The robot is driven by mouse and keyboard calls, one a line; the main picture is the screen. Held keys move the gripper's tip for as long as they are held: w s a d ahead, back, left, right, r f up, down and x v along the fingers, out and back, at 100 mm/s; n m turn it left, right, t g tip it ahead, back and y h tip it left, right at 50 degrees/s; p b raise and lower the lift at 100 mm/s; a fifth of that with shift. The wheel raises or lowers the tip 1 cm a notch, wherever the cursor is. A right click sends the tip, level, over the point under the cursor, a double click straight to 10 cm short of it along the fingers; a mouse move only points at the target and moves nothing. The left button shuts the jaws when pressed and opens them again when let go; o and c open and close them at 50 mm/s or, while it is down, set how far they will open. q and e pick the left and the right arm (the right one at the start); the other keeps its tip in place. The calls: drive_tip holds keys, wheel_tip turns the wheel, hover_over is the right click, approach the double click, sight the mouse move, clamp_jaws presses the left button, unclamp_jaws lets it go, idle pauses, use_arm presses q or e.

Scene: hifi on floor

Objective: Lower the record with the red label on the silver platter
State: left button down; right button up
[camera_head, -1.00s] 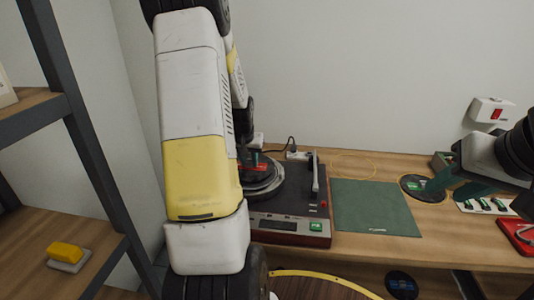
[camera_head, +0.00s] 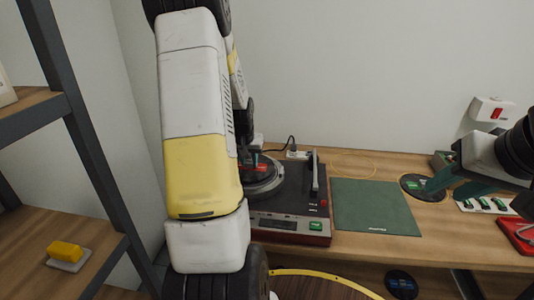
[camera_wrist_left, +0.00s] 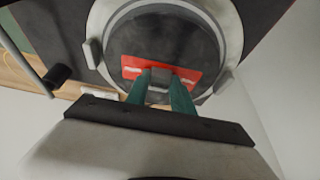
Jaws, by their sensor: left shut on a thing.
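The dark record has a red label (camera_wrist_left: 188,76), and its black face (camera_wrist_left: 190,45) fills the middle of the left wrist view. The silver platter (camera_wrist_left: 236,40) shows as a grey ring around it. My left gripper (camera_wrist_left: 160,85) is shut on the record at a small grey block on the label. In the head view the record (camera_head: 250,174) is at the platter (camera_head: 276,178), partly hidden by my left arm. I cannot tell whether it touches the platter. My right gripper (camera_head: 442,193) looks open at the right, by another dark disc with a green label (camera_head: 412,184).
The black turntable (camera_head: 296,194) stands on the wooden desk, its tonearm (camera_head: 315,172) to the right of the platter. A green mat (camera_head: 375,206) lies beside it. A shelf with a yellow block (camera_head: 66,251) is at the left. A red item (camera_head: 522,236) lies at the right edge.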

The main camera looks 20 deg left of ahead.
use_arm(q)
drive_tip(key=shift+f, duration=0.75)
idle(1.1)
drive_tip(key=c, duration=1)
unclamp_jaws()
drive_tip(key=v, duration=0.8)
wheel_tip(320, 180, up, 6)
drive_tip(key=shift+f, duration=0.1)
idle(0.5)
